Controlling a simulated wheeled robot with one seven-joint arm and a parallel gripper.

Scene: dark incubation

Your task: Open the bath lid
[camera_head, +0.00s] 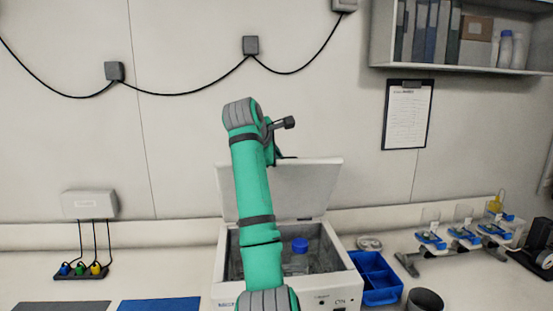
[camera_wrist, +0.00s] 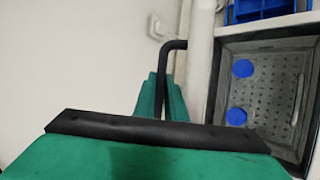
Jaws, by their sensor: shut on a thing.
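The bath lid (camera_head: 305,187) is a light grey panel standing raised, close to upright, at the back of the white water bath (camera_head: 342,290). The bath's inside is uncovered, with a blue-capped bottle (camera_head: 299,255) in it. In the wrist view, my gripper (camera_wrist: 161,100) has its green fingers shut on the lid's black bent handle (camera_wrist: 174,45). The wrist view also shows the bath's perforated floor (camera_wrist: 270,90) and two blue caps (camera_wrist: 242,68) at right. In the head view, my green arm hides part of the bath and lid, and my fingers cannot be made out.
A blue divided tray (camera_head: 378,284) stands right of the bath, with a dark round object (camera_head: 425,300) near it. A rack with small blue-topped items (camera_head: 465,236) is farther right. A blue mat (camera_head: 160,304) lies at left. The wall is close behind the lid.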

